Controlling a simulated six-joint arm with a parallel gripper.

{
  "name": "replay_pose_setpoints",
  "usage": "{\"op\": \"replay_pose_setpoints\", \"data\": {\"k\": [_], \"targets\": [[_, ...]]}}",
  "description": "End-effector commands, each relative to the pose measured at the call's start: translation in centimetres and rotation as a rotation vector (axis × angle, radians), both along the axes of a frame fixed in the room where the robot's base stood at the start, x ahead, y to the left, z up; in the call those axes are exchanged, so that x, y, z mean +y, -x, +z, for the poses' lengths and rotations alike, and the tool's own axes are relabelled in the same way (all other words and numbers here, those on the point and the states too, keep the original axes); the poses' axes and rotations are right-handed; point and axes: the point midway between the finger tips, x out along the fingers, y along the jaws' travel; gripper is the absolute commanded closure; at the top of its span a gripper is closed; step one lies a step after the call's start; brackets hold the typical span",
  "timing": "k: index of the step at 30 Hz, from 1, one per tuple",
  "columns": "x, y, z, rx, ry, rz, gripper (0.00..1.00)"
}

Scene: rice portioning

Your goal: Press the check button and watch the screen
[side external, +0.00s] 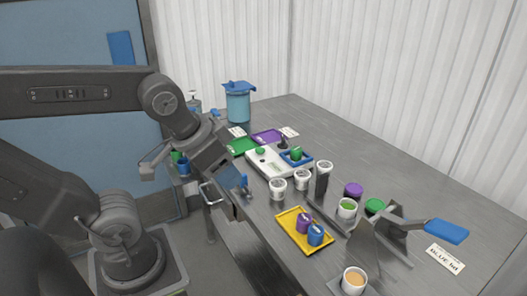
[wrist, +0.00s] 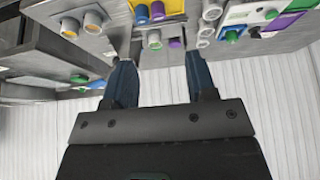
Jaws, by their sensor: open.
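A white device (side external: 262,166) lies on the table with a green round button (side external: 260,151) at its far end. No lit screen can be made out. A blue tray (side external: 308,163) with a green-topped item (side external: 296,153) sits at the device's right side. My gripper (side external: 243,184) is near the table's left edge, in front of the device and apart from it. In the wrist view my gripper (wrist: 160,68) has its two blue fingers spread, with nothing between them.
White cups (side external: 278,189) stand in front of the device. A yellow tray (side external: 294,240) holds purple and blue containers. Green (side external: 241,147) and purple (side external: 266,136) trays lie behind. A blue-lidded canister (side external: 238,105) stands at the back. A blue-handled metal stand (side external: 385,235) is at right.

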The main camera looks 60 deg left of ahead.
Motion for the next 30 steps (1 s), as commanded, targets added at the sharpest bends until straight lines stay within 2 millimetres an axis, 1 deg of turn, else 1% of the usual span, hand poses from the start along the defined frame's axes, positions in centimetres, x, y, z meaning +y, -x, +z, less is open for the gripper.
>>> {"op": "replay_pose_setpoints", "data": {"k": [13, 14, 27, 30], "targets": [[0.00, 0.00, 0.00, 0.000, 0.000, 0.000, 0.48], [0.00, 0.00, 0.00, 0.000, 0.000, 0.000, 0.50], [0.00, 0.00, 0.00, 0.000, 0.000, 0.000, 0.92], [0.00, 0.00, 0.00, 0.000, 0.000, 0.000, 1.00]]}}
